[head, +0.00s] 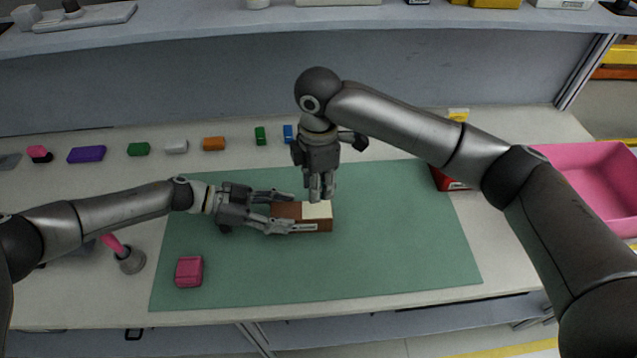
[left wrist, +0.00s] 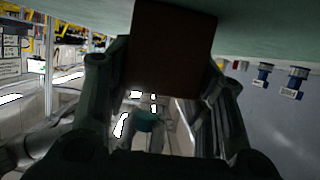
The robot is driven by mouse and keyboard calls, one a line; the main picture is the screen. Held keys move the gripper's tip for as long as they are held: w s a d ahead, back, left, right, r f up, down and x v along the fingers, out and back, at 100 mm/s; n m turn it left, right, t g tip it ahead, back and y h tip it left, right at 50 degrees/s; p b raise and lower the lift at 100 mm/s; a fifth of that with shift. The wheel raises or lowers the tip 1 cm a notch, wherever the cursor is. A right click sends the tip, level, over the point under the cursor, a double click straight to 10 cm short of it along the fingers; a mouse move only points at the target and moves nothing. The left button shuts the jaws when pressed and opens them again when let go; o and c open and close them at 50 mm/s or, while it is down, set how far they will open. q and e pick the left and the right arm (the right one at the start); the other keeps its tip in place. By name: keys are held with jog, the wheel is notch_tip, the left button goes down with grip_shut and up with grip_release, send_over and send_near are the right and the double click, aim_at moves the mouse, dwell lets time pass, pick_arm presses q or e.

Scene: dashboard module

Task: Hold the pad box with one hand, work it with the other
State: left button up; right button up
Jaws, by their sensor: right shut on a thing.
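The pad box (head: 313,226), a brown box with a white pad (head: 317,210) on the right part of its top, lies on the green mat (head: 380,250). My left gripper (head: 283,212) comes from the left with its fingers apart, on either side of the box's left part. In the left wrist view the brown box (left wrist: 172,50) shows between the two fingers; contact on both sides is not clear. My right gripper (head: 322,196) points down at the back edge of the white pad, fingertips together. Its fingers hide their exact grip there.
A pink block (head: 189,271) lies at the mat's left front. A pink-handled tool (head: 130,260) stands left of the mat. Several small coloured blocks line the back, including a purple one (head: 87,154). A pink bin (head: 595,190) is at right. The mat's right side is clear.

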pick_arm(q)
jog(key=o, duration=0.4)
jog(key=shift+o, duration=0.2)
jog(key=shift+a, duration=0.1)
jog(key=v, duration=1.1)
jog(key=shift+a+r, duration=0.15)
jog(key=shift+a, duration=0.25)
jog(key=shift+r, duration=0.1)
